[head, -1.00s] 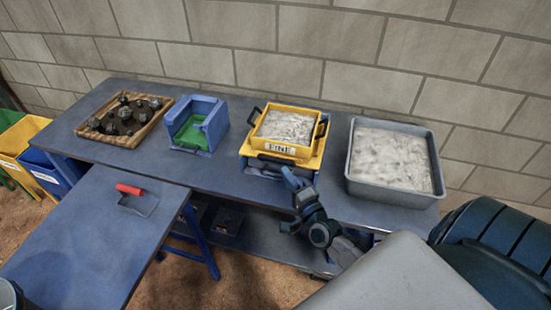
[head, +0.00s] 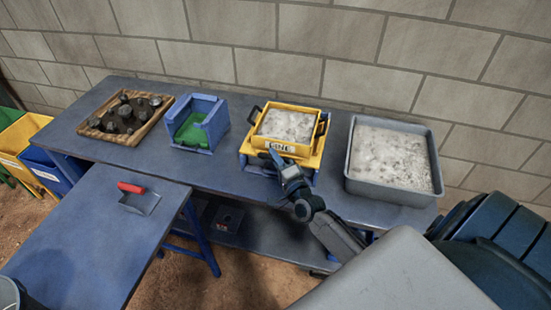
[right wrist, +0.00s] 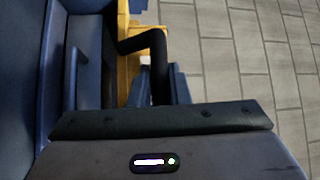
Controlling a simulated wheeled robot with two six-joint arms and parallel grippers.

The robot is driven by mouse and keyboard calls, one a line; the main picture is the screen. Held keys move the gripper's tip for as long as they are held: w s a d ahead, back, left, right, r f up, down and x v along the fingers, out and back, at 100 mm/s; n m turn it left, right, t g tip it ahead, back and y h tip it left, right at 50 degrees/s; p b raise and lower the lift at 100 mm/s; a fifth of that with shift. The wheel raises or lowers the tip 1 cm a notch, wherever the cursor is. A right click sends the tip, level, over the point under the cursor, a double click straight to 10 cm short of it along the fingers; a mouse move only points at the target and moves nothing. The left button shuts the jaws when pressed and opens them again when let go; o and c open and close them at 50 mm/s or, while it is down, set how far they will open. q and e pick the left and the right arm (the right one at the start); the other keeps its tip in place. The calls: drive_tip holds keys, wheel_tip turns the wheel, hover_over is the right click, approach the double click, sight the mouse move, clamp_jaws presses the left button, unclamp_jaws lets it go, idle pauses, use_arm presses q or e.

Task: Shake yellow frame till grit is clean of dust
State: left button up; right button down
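The yellow frame (head: 322,150) sits on a blue base at the middle of the long bench and holds pale, speckled grit (head: 287,125). It has black handles on its left and right sides. My right gripper (head: 277,160) is at the front of the frame and hides part of its front and label. In the right wrist view, the frame (right wrist: 129,50) and a black bar (right wrist: 155,55) show just ahead of the gripper (right wrist: 127,78). Its fingers are apart, with the bar seemingly between them; contact is unclear. My left gripper is out of view.
A grey tray (head: 348,170) of pale material stands right of the frame. A blue box with green inside (head: 212,138) and a wooden tray (head: 150,128) of dark rocks stand left. A brick wall is behind.

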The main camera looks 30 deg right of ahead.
sight(281, 147)
drive_tip(key=w+d+b, duration=0.1)
drive_tip(key=d, duration=0.1)
drive_tip(key=w+d+b, duration=0.1)
drive_tip(key=w+d, duration=0.1)
drive_tip(key=shift+w+f, duration=0.1)
drive_tip(key=shift+w, duration=0.15)
drive_tip(key=shift+w+d, duration=0.15)
drive_tip(key=shift+d, duration=0.05)
drive_tip(key=shift+a, duration=0.1)
drive_tip(key=c, duration=1.6)
unclamp_jaws()
drive_tip(key=shift+c, duration=0.2)
drive_tip(key=s+f, duration=0.1)
drive_tip(key=s, duration=0.9)
drive_tip(key=shift+s+a+f, duration=0.15)
drive_tip(key=shift+s+a, duration=0.2)
drive_tip(key=shift+s, duration=0.05)
drive_tip(key=shift+o, duration=0.4)
